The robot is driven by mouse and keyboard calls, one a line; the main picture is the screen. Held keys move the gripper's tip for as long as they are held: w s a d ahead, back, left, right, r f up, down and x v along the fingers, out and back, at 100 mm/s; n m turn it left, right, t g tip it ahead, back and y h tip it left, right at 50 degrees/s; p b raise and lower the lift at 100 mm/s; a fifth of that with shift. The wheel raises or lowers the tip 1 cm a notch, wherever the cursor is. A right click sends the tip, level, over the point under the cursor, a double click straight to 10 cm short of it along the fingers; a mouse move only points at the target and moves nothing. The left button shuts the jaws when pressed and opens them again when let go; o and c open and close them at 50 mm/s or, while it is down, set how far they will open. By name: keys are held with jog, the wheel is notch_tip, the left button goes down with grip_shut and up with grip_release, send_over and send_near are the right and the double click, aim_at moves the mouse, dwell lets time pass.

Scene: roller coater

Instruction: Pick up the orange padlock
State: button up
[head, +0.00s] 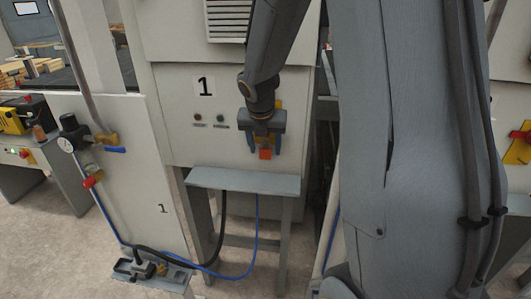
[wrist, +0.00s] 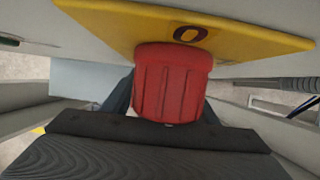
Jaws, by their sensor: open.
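In the wrist view a ribbed red knob (wrist: 172,82) sticks out from the yellow plate (wrist: 103,22). Parts of my gripper's fingers (wrist: 166,106) show on both sides of the knob. I cannot make out the padlock in the wrist view, and cannot tell whether the fingers touch anything.
A narrow grey shelf (head: 243,181) on legs juts out below my gripper. A gauge (head: 66,145) with valves and blue hoses stands further left.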

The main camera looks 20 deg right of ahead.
jog(key=c, duration=1.2)
jog(key=shift+r, duration=0.15)
